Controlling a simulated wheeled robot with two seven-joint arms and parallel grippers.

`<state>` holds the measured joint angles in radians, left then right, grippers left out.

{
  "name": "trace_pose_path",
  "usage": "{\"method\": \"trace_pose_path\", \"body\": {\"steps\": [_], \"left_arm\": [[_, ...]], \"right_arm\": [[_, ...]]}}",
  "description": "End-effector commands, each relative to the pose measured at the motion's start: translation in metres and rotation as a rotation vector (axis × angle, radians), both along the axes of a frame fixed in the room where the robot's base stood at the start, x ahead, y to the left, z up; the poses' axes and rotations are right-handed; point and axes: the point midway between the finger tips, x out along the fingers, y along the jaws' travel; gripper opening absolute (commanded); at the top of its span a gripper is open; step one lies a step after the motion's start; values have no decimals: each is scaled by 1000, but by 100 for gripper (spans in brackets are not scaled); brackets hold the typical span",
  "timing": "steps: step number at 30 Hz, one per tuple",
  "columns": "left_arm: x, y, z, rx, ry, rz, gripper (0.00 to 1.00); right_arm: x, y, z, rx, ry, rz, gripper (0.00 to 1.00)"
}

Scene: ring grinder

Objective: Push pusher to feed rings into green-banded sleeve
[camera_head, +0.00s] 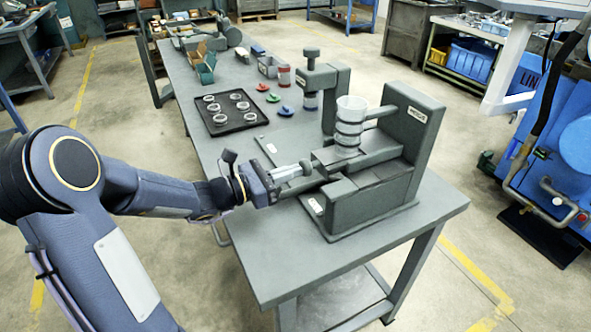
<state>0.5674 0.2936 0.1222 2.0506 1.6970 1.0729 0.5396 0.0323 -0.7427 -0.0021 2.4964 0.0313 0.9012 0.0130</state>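My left arm reaches in from the left, and my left gripper (272,185) is at the near left side of the grey ring grinder (375,195). A pale metal rod-like part, seemingly the pusher (292,171), lies right at the fingertips and points toward the machine. I cannot tell whether the fingers are closed on it or only touching it. A clear upright sleeve (350,112) with several dark rings around it stands on the machine. A smaller sleeve (311,99) stands under the machine's knobbed arm; I cannot make out a green band. My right gripper is not in view.
A black tray (232,126) with several pale rings lies farther back on the grey table (400,235). Small red (262,87), green (273,97) and blue (286,110) pieces and a red-banded container (284,76) stand beyond the machine. The table's front right corner is clear.

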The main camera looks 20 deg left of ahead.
Motion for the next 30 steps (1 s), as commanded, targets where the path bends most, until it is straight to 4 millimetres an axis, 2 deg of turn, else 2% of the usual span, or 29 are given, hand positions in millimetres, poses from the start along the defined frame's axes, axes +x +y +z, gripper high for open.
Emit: {"method": "trace_pose_path", "body": {"steps": [19,30], "left_arm": [[25,-23,0,-1,-2,-4,0],[25,-23,1,-1,-2,-3,0]], "right_arm": [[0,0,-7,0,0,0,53],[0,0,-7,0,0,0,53]]}}
